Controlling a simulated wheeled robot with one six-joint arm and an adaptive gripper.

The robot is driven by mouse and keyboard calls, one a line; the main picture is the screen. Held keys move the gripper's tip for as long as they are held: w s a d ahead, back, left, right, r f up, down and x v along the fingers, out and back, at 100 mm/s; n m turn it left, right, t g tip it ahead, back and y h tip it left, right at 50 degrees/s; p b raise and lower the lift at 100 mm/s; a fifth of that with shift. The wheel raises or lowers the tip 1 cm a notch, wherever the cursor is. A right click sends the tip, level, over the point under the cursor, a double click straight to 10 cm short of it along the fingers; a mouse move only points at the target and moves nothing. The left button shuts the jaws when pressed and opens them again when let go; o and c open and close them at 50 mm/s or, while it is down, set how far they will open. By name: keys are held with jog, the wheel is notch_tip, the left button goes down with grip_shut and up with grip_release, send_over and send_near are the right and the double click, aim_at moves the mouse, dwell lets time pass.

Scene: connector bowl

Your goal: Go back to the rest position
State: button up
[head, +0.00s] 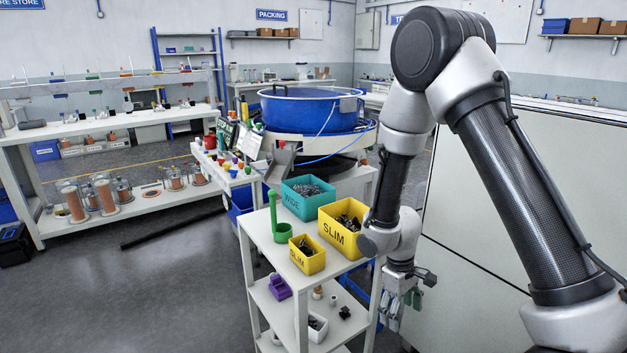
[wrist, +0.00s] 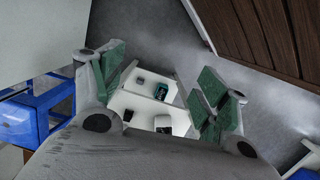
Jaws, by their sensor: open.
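My gripper (head: 400,300) hangs down to the right of the white shelf cart (head: 322,262), beside its right edge and near the level of its top. In the wrist view my gripper (wrist: 163,95) has its green-padded fingers spread wide apart. Nothing is between the fingertips. Past them, lower down, part of a white surface with several small items shows.
A teal WIDE bin (head: 308,198), a large yellow SLIM bin (head: 343,227), a small yellow SLIM bin (head: 307,255) and a green holder (head: 281,232) stand on the cart. A blue bowl (head: 312,108) is behind. Grey cabinets (head: 470,220) stand at right. Floor at left is open.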

jog(key=s+d+r+m+t, duration=0.2)
jog(key=s+d+r, duration=0.2)
jog(key=r, duration=0.8)
jog(key=s+d+r+m+t+y, duration=0.1)
jog(key=s+d+r, duration=0.4)
jog(key=r, duration=0.7)
jog(key=s+d+r+m+t, duration=0.2)
jog(key=s+d+r+m, duration=0.2)
jog(key=s+r, duration=0.3)
notch_tip(320, 180, up, 5)
jog(key=shift+s+d+r+m+t, duration=0.1)
jog(key=shift+s+d+m+t, duration=0.25)
jog(key=shift+d, duration=0.2)
